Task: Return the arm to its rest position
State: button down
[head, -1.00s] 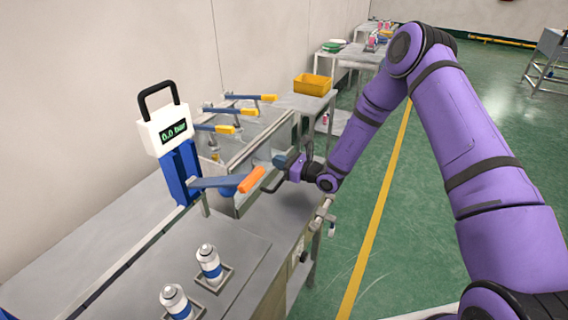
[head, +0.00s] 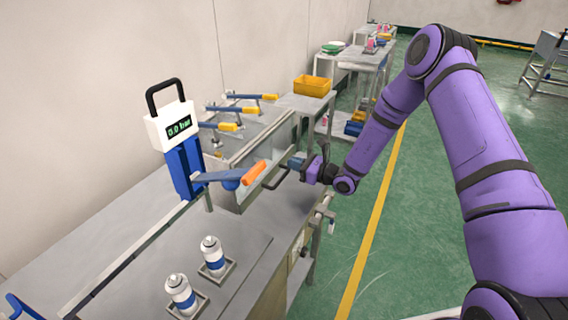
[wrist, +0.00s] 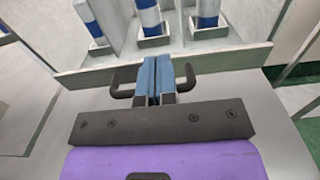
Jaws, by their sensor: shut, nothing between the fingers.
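My purple arm (head: 480,140) reaches from the right over to the bench. My gripper (head: 297,162) is at the bench's right edge, to the right of the orange lever handle (head: 254,173), with a gap between them. In the wrist view my gripper (wrist: 156,68) has its blue fingers pressed together with nothing between them. The fingertips point toward a low metal wall, behind which several blue and white cans (wrist: 149,18) stand in square holders.
A gauge (head: 172,126) reading 0.0 bar stands on a blue post. Two cans (head: 213,256) sit in square holders on the near bench (head: 110,215). Yellow-handled levers (head: 262,97) and a yellow bin (head: 312,86) are farther back.

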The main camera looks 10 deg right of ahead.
jog(key=v, duration=0.8)
jog(key=shift+s+d+f, duration=0.1)
jog(key=shift+d, duration=0.15)
jog(key=s+a+r+n+g+h, duration=0.1)
jog(key=s+a+r+n+g, duration=0.1)
jog(key=s+r+n+g, duration=0.7)
jog(key=s+a+r+n+g+h, duration=0.15)
jog(key=s+r+n, duration=0.4)
jog(key=r, duration=0.75)
jog(key=s+d+r+n+t+h, duration=0.1)
jog(key=s+d+r+n+h, duration=0.2)
jog(key=s, duration=0.4)
jog(key=s+d+r+n+t+h, duration=0.2)
jog(key=s+d+r+n+h, duration=0.2)
jog(key=s+r, duration=0.3)
jog(key=s+d+r+n+t+h, duration=0.2)
jog(key=s+d+r+n+h, duration=0.1)
jog(key=s, duration=0.6)
jog(key=d+r+h, duration=0.1)
jog(key=d+h, duration=0.1)
jog(key=d, duration=0.1)
jog(key=shift+r+n, duration=0.35)
jog(key=shift+r, duration=0.05)
jog(key=c, duration=1.8)
grip_release()
